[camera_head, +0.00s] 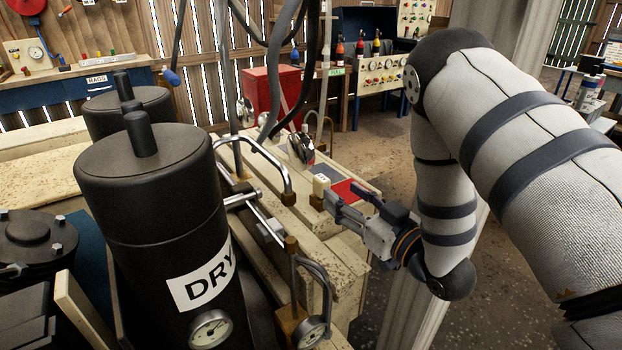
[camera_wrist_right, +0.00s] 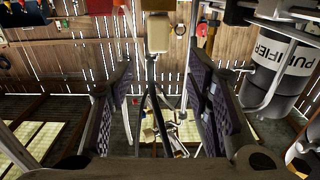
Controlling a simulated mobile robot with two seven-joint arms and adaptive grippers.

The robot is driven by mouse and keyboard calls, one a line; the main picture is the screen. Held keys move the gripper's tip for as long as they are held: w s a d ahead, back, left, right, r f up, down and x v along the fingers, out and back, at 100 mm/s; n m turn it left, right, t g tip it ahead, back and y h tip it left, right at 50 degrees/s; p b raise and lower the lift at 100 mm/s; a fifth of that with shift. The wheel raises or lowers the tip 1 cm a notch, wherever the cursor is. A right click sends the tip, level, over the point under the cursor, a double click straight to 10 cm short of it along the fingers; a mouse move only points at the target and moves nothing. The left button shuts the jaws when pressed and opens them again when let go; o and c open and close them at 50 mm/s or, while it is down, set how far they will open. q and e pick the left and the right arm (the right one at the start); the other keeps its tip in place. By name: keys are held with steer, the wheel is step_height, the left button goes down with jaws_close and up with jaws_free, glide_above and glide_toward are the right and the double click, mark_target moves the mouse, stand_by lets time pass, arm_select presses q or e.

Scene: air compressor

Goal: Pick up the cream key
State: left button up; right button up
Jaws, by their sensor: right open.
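The cream key (camera_head: 321,184) is a small pale block standing on the wooden bench beside a red and dark panel. My right gripper (camera_head: 343,194) is just to the right of it in the head view, its fingers pointing at it. In the right wrist view, the cream key (camera_wrist_right: 158,33) shows above the space between the two spread fingers (camera_wrist_right: 160,88). The fingers are open with nothing between them, and no contact with the key shows. My left gripper is not in view.
A black tank labelled DRY (camera_head: 165,210) fills the left foreground, with a gauge (camera_head: 211,329) on it. Metal pipes (camera_head: 290,180) and hanging hoses (camera_head: 275,60) are left of the key. A red box (camera_head: 270,97) stands behind. In the wrist view, a PURIFIER canister (camera_wrist_right: 280,68) is at right.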

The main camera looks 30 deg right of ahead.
mark_target(327, 182)
steer(key=w, duration=0.8)
steer(key=shift+w+a+f+b, duration=0.15)
steer(key=shift+w+a+b, duration=0.1)
steer(key=shift+w+b, duration=0.1)
jaws_close()
